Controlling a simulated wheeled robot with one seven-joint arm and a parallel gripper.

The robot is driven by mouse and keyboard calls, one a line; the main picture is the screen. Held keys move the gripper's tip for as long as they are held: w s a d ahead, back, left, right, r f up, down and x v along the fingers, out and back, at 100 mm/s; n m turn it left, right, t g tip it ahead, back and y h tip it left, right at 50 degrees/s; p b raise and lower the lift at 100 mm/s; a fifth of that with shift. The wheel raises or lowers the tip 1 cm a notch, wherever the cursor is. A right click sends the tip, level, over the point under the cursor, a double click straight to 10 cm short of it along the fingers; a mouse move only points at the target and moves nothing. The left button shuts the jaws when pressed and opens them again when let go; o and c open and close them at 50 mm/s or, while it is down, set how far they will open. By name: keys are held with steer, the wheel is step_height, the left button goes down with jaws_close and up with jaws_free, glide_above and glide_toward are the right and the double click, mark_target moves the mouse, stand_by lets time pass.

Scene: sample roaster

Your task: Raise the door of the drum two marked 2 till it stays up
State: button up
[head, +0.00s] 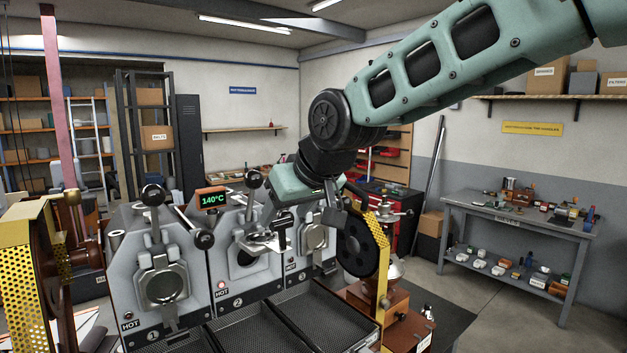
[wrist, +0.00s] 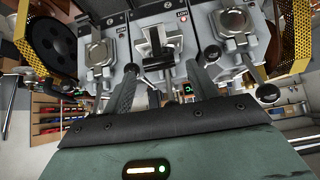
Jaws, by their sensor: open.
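Drum two (head: 238,303) is the middle unit of a grey three-drum roaster, with a 2 on its lower front. Its door (head: 262,244) stands tilted up and outward, with the dark round opening (head: 245,259) showing below it. In the wrist view, which looks upside down, the door (wrist: 158,40) lies in the middle, ahead of my fingers. My gripper (head: 308,221) is open in front of and right of the door. In the wrist view its fingers (wrist: 165,72) are apart, with thin rods and dark knobs behind them. I cannot tell whether they touch the door.
Drum one (head: 163,286), door closed, is left; the third drum (head: 313,237) is right. Black-knobbed levers (head: 203,239) stick out close by. A yellow perforated guard (head: 378,245) stands right of my gripper. Mesh trays (head: 315,310) lie below. A display (head: 213,200) reads 140°C.

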steer(key=b+v, duration=0.4)
steer(key=v, duration=0.9)
steer(key=shift+d+r, duration=0.15)
steer(key=shift+s, duration=0.1)
steer(key=s+d+f+g+h+b, duration=0.1)
steer(key=s+f+g+b, duration=0.3)
steer(key=f, duration=0.9)
steer(key=s+d+f+h+b, duration=0.1)
steer(key=s+f+b, duration=0.1)
steer(key=s+f, duration=0.75)
steer(key=s+d+f+g+b, duration=0.1)
steer(key=s+d+f, duration=0.1)
steer(key=f, duration=0.4)
steer(key=s+d+f+g+h+b, duration=0.1)
steer(key=s+d+f, duration=0.2)
steer(key=f, duration=0.3)
steer(key=s+d+f+n+g+h, duration=0.1)
steer(key=s+d+f, duration=0.1)
steer(key=s+f, duration=0.3)
steer(key=shift+d+f+b, duration=0.2)
steer(key=shift+f+b, duration=0.2)
steer(key=shift+f, duration=0.3)
steer(key=shift+w, duration=0.1)
